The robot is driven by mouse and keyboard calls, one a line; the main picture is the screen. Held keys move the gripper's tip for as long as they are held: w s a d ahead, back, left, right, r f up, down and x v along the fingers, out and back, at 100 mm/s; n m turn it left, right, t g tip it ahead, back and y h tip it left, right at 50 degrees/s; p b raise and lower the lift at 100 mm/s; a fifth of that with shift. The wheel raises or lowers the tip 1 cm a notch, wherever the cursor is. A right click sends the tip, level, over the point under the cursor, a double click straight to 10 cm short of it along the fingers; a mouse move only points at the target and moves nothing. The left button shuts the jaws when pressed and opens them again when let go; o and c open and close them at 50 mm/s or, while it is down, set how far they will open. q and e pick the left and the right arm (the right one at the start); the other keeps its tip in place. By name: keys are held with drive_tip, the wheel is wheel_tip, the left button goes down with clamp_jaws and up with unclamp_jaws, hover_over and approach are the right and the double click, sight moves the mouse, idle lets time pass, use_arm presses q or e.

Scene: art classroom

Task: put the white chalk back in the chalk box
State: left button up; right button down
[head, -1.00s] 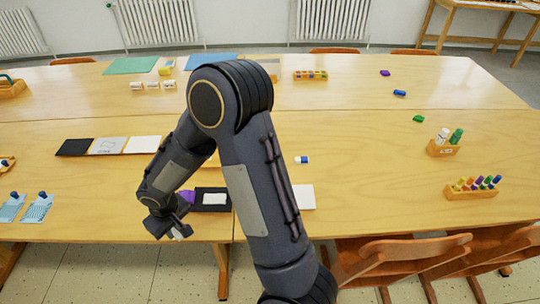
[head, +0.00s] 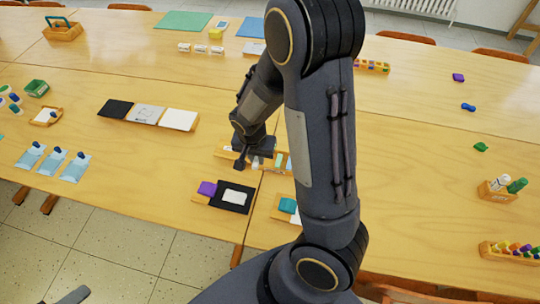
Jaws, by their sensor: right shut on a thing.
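My right gripper (head: 248,161) is shut at the middle of the table, with a small whitish piece (head: 256,163) at its fingertips that looks like the white chalk. It is over or just in front of a low wooden box (head: 226,153), which looks like the chalk box. My arm and gripper hide much of this box, so I cannot tell whether the chalk touches it. Pale and blue pieces show in the box's right part. My left gripper is not clearly in view.
A black tray (head: 243,207) with a white piece and a purple block (head: 208,188) lies nearer the front edge. Black, grey and white squares (head: 146,113) lie to the left. A teal block (head: 288,205) is partly behind my arm. Bare tabletop lies left of the gripper.

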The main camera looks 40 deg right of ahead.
drive_tip(key=b, duration=0.4)
hover_over(269, 160)
drive_tip(key=f, duration=0.7)
drive_tip(key=shift+s+a+f, duration=0.15)
drive_tip(key=shift+s+a, duration=0.1)
drive_tip(key=shift+a, duration=0.15)
wheel_tip(269, 160, down, 4)
drive_tip(key=shift+w+d+r+b, duration=0.1)
drive_tip(key=shift+r+b, duration=0.15)
drive_tip(key=shift+b, duration=0.85)
drive_tip(key=shift+r, duration=0.15)
drive_tip(key=c, duration=1.8)
unclamp_jaws()
drive_tip(key=shift+f, duration=0.25)
drive_tip(key=shift+o, duration=0.6)
drive_tip(key=shift+r, duration=0.1)
